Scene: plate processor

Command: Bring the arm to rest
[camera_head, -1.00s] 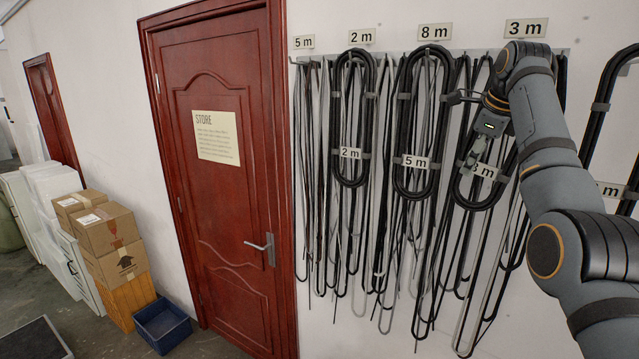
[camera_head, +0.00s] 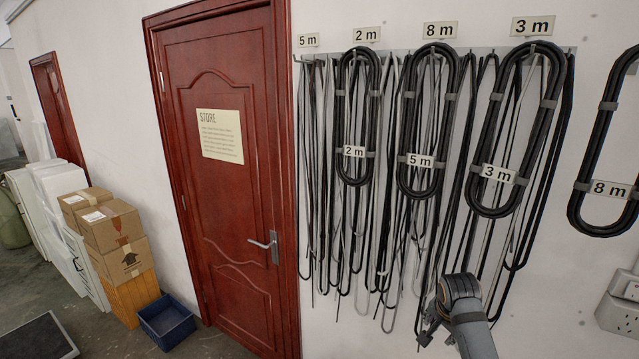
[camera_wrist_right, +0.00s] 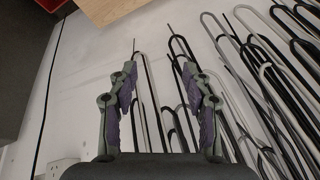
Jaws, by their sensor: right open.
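My right arm comes up from the bottom edge of the head view, right of centre, below the hung cables. My right gripper (camera_wrist_right: 160,82) shows clearly in the wrist view, its two fingers apart and nothing between them. Loose cable ends hang beyond the fingers. In the head view the gripper is small and partly hidden at the wrist's left. The coil tagged 3 m (camera_head: 490,211) hangs under the 3 m sign, above and clear of my arm. My left gripper is not in view.
A coil tagged 2 m (camera_head: 340,115) hangs under the 2 m sign. A coil tagged 5 m (camera_head: 404,125) hangs under the 8 m sign. A coil tagged 8 m (camera_head: 600,231) hangs far right, above a wall socket (camera_head: 618,312). A red door (camera_head: 235,215), boxes (camera_head: 112,228) and a blue crate (camera_head: 168,325) are left.

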